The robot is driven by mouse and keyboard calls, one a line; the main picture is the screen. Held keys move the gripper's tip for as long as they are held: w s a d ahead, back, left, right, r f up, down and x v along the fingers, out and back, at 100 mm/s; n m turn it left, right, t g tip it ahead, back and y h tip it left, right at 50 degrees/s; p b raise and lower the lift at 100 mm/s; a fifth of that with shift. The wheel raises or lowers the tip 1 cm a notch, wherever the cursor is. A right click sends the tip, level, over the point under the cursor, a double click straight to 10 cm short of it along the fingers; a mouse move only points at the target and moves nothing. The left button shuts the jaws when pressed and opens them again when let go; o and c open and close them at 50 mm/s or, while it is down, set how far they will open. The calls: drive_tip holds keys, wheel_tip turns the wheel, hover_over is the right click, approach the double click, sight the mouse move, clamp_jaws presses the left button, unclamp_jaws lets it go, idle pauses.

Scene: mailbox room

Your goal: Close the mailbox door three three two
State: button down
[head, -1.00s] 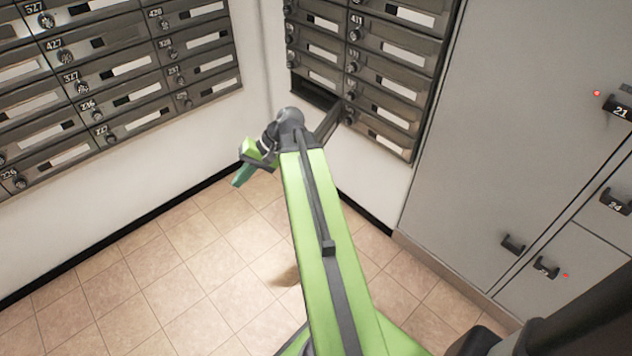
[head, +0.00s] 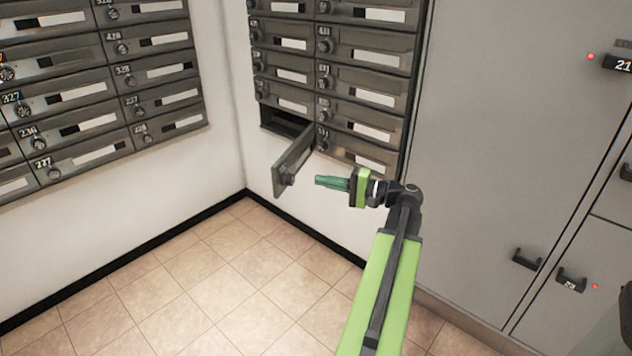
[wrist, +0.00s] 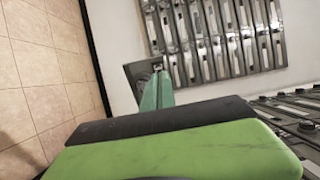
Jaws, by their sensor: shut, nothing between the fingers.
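One mailbox door (head: 293,162) hangs open at the bottom left of the right-hand mailbox bank. It swings out from the right side of its dark open compartment (head: 284,122), with its lock near the free end. I cannot read its number. My gripper (head: 318,181) is shut and empty, its green fingers pointing left just right of the door. A small gap shows between fingertips and door in the head view. In the wrist view the fingers (wrist: 157,92) point at a dark panel (wrist: 138,70) that looks like the open door; I cannot tell whether they touch.
The right-hand bank's other doors (head: 365,120) look shut. Another mailbox bank (head: 90,95) covers the left wall. Large grey lockers (head: 500,130) with black handles stand at the right. The tiled floor (head: 190,280) is clear.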

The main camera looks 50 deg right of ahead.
sight(277, 171)
drive_tip(key=x, duration=1.1)
drive_tip(key=shift+w+a, duration=0.1)
drive_tip(key=shift+w, duration=0.2)
